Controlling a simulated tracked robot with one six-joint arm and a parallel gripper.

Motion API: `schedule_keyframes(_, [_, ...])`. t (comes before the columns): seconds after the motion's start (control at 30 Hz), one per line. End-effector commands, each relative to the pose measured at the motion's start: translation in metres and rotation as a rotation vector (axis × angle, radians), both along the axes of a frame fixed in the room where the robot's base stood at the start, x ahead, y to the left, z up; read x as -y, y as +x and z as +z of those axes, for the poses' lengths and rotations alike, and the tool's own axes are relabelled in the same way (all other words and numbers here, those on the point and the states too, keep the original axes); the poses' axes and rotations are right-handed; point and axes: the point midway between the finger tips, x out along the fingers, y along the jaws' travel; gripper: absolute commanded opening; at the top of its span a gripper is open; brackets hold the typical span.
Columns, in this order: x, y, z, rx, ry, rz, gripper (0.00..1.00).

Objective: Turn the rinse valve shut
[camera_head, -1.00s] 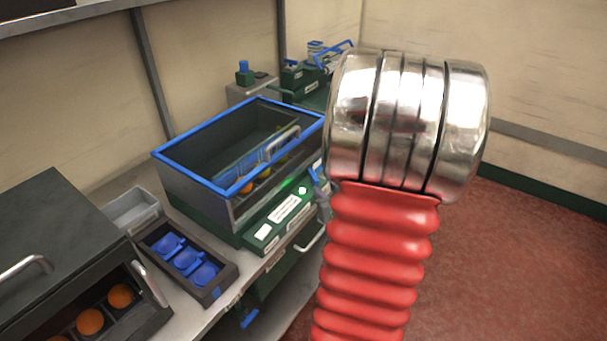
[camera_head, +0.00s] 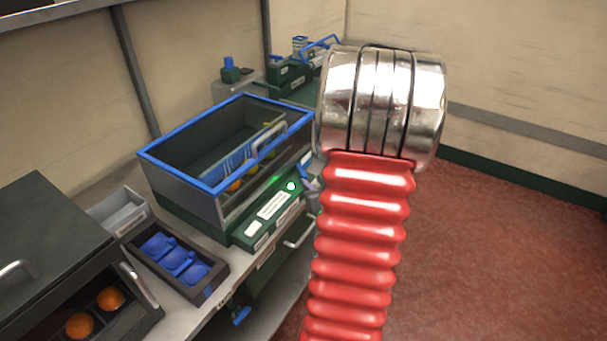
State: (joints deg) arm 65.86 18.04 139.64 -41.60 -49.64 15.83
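Two blue handles could be the rinse valve, and I cannot tell which one is. One is a blue handle (camera_head: 241,316) low under the bench's front edge. The other is a blue lever (camera_head: 306,173) at the right end of the blue-rimmed tank (camera_head: 180,190), partly behind my arm. My arm's red bellows and silver joint fill the middle of the view. My gripper is out of view, so its distance from either handle does not show.
A dark tray with blue pieces (camera_head: 158,247) sits on the bench beside a grey bin (camera_head: 117,213). A dark cabinet (camera_head: 55,225) holding oranges (camera_head: 110,299) stands at the left. Green equipment (camera_head: 287,75) is at the back. The red floor (camera_head: 500,240) at right is clear.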

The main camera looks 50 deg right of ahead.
Motion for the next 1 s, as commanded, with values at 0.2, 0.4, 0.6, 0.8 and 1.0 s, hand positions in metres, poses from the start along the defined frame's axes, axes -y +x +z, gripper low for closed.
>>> schedule_keyframes(0.2, [0.013, 0.022, -0.011, 0.000, 0.001, 0.002, 0.31])
schedule_keyframes(0.4, [0.026, 0.043, -0.021, 0.000, 0.001, 0.002, 0.31])
schedule_keyframes(0.6, [0.039, 0.063, -0.031, -0.001, 0.000, 0.002, 0.31])
schedule_keyframes(0.8, [0.047, 0.075, -0.037, 0.000, 0.000, 0.001, 0.31])
schedule_keyframes(1.0, [0.049, 0.078, -0.038, 0.000, 0.000, 0.001, 0.31])
